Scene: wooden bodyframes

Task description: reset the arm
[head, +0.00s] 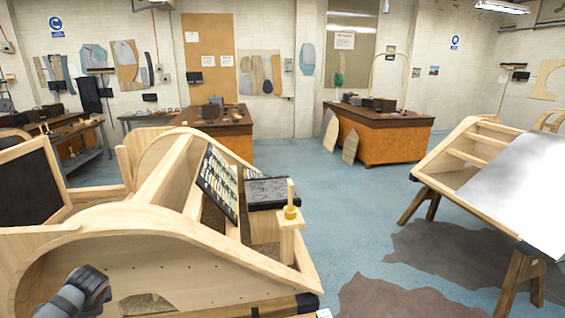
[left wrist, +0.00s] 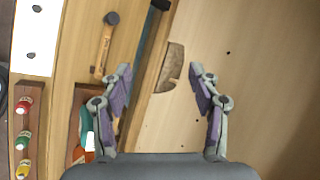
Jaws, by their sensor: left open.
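My left gripper (left wrist: 161,72) shows in the left wrist view with its two fingers spread wide and nothing between them. It hangs above the wooden bodyframe panel, and a brown curved piece (left wrist: 171,68) shows just beyond its fingertips. In the head view a grey part of my left arm shows at the lower left, in front of the wooden bodyframe (head: 200,262); the fingers cannot be made out there. My right gripper is in neither view.
A hammer (left wrist: 106,45) and small bottles (left wrist: 24,140) lie left of the gripper. A second bodyframe with a metal sheet (head: 515,175) stands on trestles at right. Workbenches (head: 378,135) stand at the back.

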